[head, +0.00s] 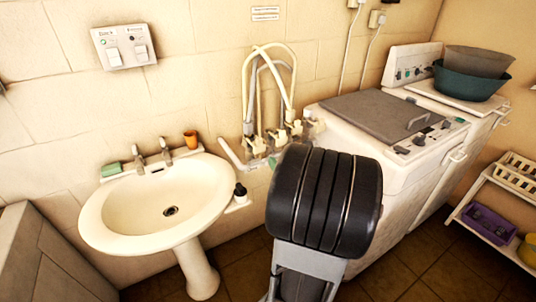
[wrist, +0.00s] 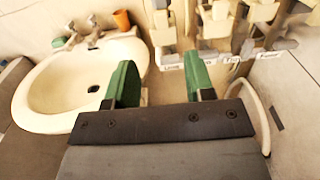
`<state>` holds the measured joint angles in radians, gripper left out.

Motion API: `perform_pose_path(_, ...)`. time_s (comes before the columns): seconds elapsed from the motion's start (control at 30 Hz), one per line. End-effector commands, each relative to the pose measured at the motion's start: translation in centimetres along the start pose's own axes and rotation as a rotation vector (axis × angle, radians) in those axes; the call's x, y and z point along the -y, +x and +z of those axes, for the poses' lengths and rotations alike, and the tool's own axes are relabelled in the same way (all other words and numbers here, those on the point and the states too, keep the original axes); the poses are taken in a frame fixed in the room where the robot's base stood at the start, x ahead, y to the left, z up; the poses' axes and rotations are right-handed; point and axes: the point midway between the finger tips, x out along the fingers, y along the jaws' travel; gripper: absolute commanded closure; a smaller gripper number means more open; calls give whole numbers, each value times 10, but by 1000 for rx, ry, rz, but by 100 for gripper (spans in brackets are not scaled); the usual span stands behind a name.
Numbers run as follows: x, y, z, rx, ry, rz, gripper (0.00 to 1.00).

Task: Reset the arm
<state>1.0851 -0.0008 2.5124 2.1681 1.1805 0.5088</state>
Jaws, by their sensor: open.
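My gripper (wrist: 162,88) shows in the wrist view with its two green fingers spread apart and nothing between them. In that view it is in front of the washbasin and the wall taps, with the basin to its left.
An orange cup (head: 190,139) and a green soap or sponge (head: 111,169) sit on the basin's back rim. Wall taps with hoses (head: 246,85) are right of the basin. A white washing machine (head: 345,140) stands right of my arm. A white shelf (head: 483,182) is at far right.

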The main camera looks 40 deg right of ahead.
Motion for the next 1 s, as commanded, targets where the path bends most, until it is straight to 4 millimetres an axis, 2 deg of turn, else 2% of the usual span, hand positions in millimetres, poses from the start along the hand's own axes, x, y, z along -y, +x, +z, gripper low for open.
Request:
perform_pose_path(0.33,0,0,-1,-7,-33,1,51)
perform_pose_path(0.47,-21,-2,-21,-107,-177,130,51)
perform_pose_path(0.57,-48,-11,-39,-207,-362,313,51)
perform_pose_path(0.7,-106,-32,-62,-310,-722,695,51)
perform_pose_path(0.8,-140,-53,-74,-339,-1012,990,51)
perform_pose_path(0.9,-162,-75,-82,-327,-1331,1282,51)
perform_pose_path(1.0,-174,-93,-82,-274,-1674,1552,51)
